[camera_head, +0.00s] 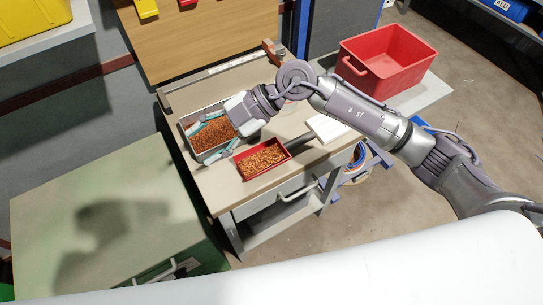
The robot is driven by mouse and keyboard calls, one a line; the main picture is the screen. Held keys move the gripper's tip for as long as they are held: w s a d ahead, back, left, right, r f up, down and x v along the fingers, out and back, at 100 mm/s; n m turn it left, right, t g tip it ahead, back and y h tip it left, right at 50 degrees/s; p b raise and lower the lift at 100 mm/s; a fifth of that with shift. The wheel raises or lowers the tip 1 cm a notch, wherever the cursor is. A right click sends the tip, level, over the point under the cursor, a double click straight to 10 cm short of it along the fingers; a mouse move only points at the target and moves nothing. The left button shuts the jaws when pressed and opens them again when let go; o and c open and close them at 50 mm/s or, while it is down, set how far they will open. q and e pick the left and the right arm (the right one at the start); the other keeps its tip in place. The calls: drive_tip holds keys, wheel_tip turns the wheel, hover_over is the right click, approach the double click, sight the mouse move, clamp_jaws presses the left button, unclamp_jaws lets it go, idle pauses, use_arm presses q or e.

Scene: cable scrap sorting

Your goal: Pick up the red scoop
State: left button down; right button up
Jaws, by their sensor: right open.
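The red scoop (285,155) is a shallow red pan filled with yellow-brown bits. It rests on the workbench near the front edge, with what looks like a dark handle pointing right. My right gripper (204,142) is open over a grey metal tray (187,122), which holds reddish-brown granules. Its fingers are spread apart, with nothing seen between them but the granules below. The gripper is to the left of the scoop and apart from it. Whether the fingertips touch the granules cannot be told. My left gripper is not in view.
A white flat item (328,127) lies right of the scoop on the workbench (225,190). A large red bin (385,75) stands behind at the right. A green cabinet (80,195) with a clear top is at the left. My right forearm crosses above the bench.

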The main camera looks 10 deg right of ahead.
drive_tip(key=w+d+f+m+t+h, duration=0.1)
drive_tip(key=w+d+f+h, duration=0.1)
drive_tip(key=d+h, duration=0.3)
drive_tip(key=w+d+f+m+h, duration=0.1)
drive_tip(key=w+d+f+h, duration=0.15)
drive_tip(key=d, duration=0.35)
drive_tip(key=m+t+h, duration=0.1)
drive_tip(key=m+h, duration=0.2)
drive_tip(key=h, duration=0.1)
hover_over(291, 143)
drive_tip(key=f, duration=0.6)
drive_tip(key=shift+s+d+f+p, duration=0.25)
drive_tip(key=shift+d+p, duration=0.05)
drive_tip(key=shift+p, duration=0.05)
drive_tip(key=shift+w+a+f+p, duration=0.15)
drive_tip(key=shift+f+p, duration=0.15)
drive_tip(key=shift+f, duration=1.35)
drive_tip(key=shift+w+a+f+p, duration=0.15)
drive_tip(key=shift+f+p, duration=0.1)
drive_tip(key=shift+f, duration=1.35)
clamp_jaws()
drive_tip(key=shift+r, duration=0.1)
